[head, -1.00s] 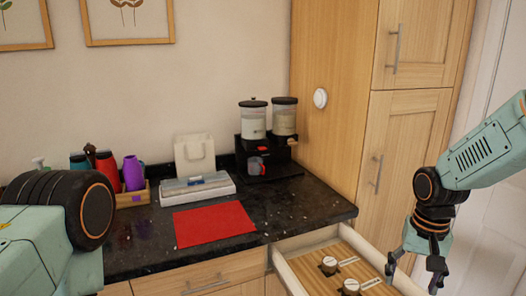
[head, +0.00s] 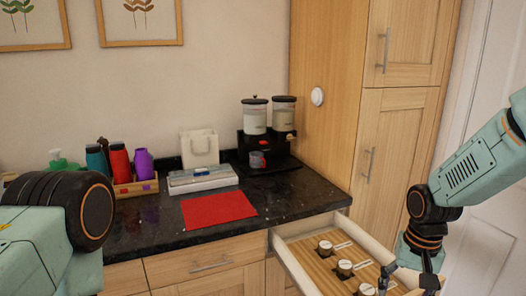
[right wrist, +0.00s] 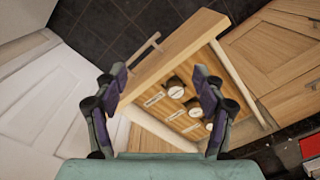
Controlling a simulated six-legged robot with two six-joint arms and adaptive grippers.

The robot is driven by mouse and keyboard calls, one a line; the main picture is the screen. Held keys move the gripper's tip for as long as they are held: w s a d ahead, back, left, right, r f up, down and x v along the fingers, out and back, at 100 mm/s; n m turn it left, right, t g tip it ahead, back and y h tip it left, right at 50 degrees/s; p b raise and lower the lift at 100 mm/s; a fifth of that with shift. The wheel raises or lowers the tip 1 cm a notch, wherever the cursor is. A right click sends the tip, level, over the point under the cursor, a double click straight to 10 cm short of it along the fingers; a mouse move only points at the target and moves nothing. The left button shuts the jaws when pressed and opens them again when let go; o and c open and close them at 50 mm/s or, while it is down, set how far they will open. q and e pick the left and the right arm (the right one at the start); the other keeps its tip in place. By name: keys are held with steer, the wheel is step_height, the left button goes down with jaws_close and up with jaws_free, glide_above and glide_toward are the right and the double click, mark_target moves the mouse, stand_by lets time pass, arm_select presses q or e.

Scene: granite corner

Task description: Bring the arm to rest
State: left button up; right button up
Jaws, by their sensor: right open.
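My right arm comes in from the right in the head view, and its gripper (head: 408,280) hangs at the bottom edge, over the right side of the open drawer (head: 288,262). In the right wrist view the two fingers of the right gripper (right wrist: 158,82) are spread apart with nothing between them. The drawer front (right wrist: 165,62) and its row of jars (right wrist: 176,91) lie beyond and below the fingers. My left arm shows only as a large link at the left edge of the head view; its gripper is out of view.
The dark counter (head: 290,205) holds a red mat (head: 218,209), a white box (head: 203,180), a paper bag (head: 200,148), a dispenser (head: 268,150) and a tray of bottles (head: 137,188). A tall wooden cabinet (head: 400,130) stands behind the drawer.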

steer(key=s+a+f+n+b, duration=0.1)
steer(key=s+a+f+b, duration=0.15)
steer(key=s+f, duration=0.55)
steer(key=s+a+f+n+b, duration=0.1)
steer(key=s+a+f+b, duration=0.2)
steer(key=f, duration=0.9)
steer(key=s+f+b, duration=0.1)
steer(key=s+f, duration=0.2)
steer(key=s, duration=0.3)
steer(key=s+a+f+n+b, duration=0.1)
steer(key=s+f+b, duration=0.1)
steer(key=s, duration=0.4)
steer(key=s+f+b, duration=0.1)
steer(key=s+f, duration=0.3)
steer(key=s, duration=0.3)
steer(key=shift+a+f+n+b, duration=0.15)
steer(key=shift+f+n+b, duration=0.2)
steer(key=shift+f+n, duration=0.05)
steer(key=shift+w, duration=0.15)
steer(key=shift+s, duration=0.2)
steer(key=shift+w, duration=0.15)
